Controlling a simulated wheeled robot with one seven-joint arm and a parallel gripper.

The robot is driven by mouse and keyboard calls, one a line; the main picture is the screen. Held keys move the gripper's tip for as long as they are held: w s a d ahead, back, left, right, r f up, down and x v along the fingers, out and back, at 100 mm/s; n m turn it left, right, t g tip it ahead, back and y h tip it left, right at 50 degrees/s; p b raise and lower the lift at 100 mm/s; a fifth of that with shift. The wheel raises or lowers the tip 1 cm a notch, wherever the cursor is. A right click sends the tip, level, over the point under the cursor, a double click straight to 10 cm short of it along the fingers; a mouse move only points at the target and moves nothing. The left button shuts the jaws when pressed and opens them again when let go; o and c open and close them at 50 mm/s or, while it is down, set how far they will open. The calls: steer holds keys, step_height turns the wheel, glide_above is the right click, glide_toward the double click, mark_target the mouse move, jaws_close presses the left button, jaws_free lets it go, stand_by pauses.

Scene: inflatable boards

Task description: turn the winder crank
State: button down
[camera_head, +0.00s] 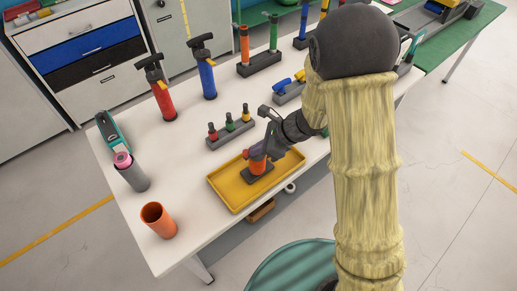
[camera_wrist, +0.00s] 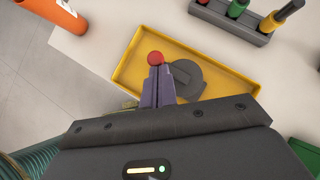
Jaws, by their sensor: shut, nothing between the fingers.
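The winder (camera_head: 257,173) stands in the yellow tray (camera_head: 223,190), with a dark base and an orange-red upright part in the head view. From above in the wrist view, a dark grey round part of it (camera_wrist: 190,75) shows in the tray. A red ball knob (camera_wrist: 155,58), which looks like the crank's handle, is just beyond my fingertips. My gripper (camera_wrist: 157,72) is shut and empty, its fingers close together beside the grey part. I cannot tell whether they touch the knob. In the head view my gripper (camera_head: 268,151) is at the winder and partly hides it; the crank arm is hidden.
A holder with small red, green and yellow-capped tools (camera_head: 230,132) stands behind the tray. An orange tube (camera_head: 158,220) and a grey cylinder (camera_head: 133,174) stand to the left. Red and blue pumps (camera_head: 207,75) stand farther back. The white table is clear between them.

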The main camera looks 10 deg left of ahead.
steer(key=shift+a+f+m+b, duration=0.15)
steer(key=shift+m+b, duration=0.25)
steer(key=shift+b, duration=0.25)
